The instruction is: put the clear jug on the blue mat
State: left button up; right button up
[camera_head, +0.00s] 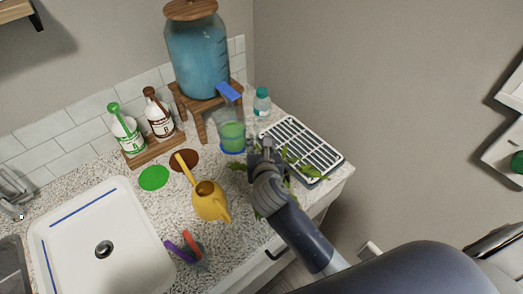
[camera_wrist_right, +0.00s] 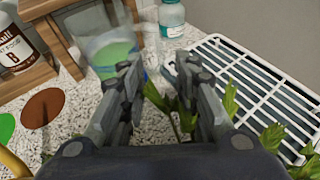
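The clear jug (camera_head: 230,128) holds green liquid and stands upright below the blue tap of the large water dispenser. In the right wrist view the jug (camera_wrist_right: 112,55) shows beyond the left finger. A blue edge, apparently the blue mat (camera_head: 233,152), shows under the jug's base; the rest is covered. My right gripper (camera_head: 262,149) is just right of the jug, apart from it as far as I can tell. Its fingers (camera_wrist_right: 158,80) are spread, with only leafy stems and counter between them. My left gripper is not in view.
A white rack (camera_head: 331,157) and leafy sprigs (camera_head: 291,157) lie to the right. A capped bottle (camera_head: 262,102) stands behind. A yellow watering can (camera_head: 210,201), brown mat (camera_head: 184,161) and green mat (camera_head: 154,178) are left. The dispenser (camera_head: 197,55) overhangs the back.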

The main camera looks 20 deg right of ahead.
jog(key=shift+v, duration=1.85)
